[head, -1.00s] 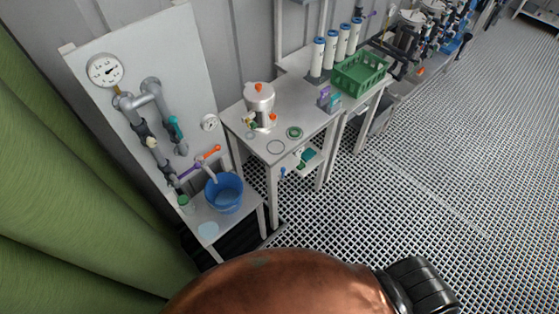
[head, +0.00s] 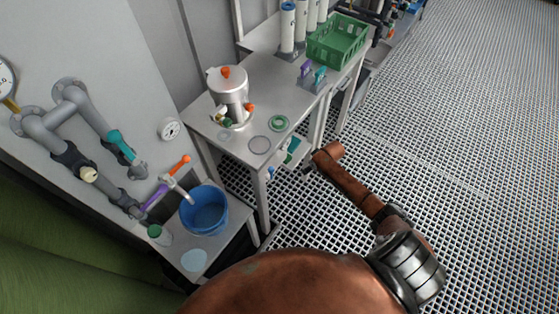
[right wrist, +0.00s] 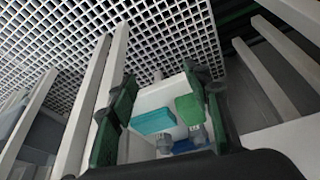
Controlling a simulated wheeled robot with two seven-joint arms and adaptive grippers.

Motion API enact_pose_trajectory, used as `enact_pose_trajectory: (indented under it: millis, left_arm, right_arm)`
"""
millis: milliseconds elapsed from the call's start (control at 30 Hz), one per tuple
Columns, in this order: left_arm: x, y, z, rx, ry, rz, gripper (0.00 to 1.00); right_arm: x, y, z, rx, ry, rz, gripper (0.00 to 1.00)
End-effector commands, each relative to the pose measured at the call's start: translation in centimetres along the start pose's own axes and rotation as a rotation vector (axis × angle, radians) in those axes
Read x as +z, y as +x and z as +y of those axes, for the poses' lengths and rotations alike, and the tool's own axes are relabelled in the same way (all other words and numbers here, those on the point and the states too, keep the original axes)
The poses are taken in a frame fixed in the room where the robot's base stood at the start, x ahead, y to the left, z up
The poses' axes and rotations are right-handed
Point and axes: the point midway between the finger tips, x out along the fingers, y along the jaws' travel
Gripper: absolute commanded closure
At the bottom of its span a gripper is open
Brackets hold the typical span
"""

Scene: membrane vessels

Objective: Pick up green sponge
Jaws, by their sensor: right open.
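In the head view my right gripper (head: 314,165) is beside the small table's lower shelf, where green shows (head: 294,146). Whether it touches anything cannot be told. My left gripper is out of view.
A blue bucket (head: 204,212) stands on a low bench at left. A green crate (head: 338,40) is behind; grated floor at right is clear.

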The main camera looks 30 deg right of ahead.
Motion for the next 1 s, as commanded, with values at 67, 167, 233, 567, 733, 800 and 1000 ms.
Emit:
enact_pose_trajectory:
  millis: [67,167,233,567,733,800,1000]
  left_arm:
    - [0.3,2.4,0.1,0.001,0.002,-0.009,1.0]
    - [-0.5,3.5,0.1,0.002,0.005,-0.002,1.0]
    - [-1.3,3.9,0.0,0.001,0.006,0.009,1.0]
    - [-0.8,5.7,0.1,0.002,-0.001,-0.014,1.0]
    - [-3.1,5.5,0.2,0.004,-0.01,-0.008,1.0]
    - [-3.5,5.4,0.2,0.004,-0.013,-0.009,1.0]
    - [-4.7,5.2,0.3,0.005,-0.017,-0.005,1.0]
  right_arm:
    - [-4.0,-1.0,-0.1,-0.027,-0.051,0.016,0.55]
    - [-7.1,-3.1,-0.7,-0.054,-0.097,0.023,0.55]
    - [-8.3,-4.1,-1.1,-0.066,-0.119,0.026,0.55]
    - [-9.1,0.0,-1.8,-0.077,-0.131,0.024,0.55]
    - [-9.2,1.3,-1.8,-0.074,-0.13,0.027,0.55]
    - [-9.2,1.6,-1.8,-0.074,-0.13,0.028,0.55]
    - [-9.3,2.2,-1.9,-0.074,-0.13,0.028,0.55]
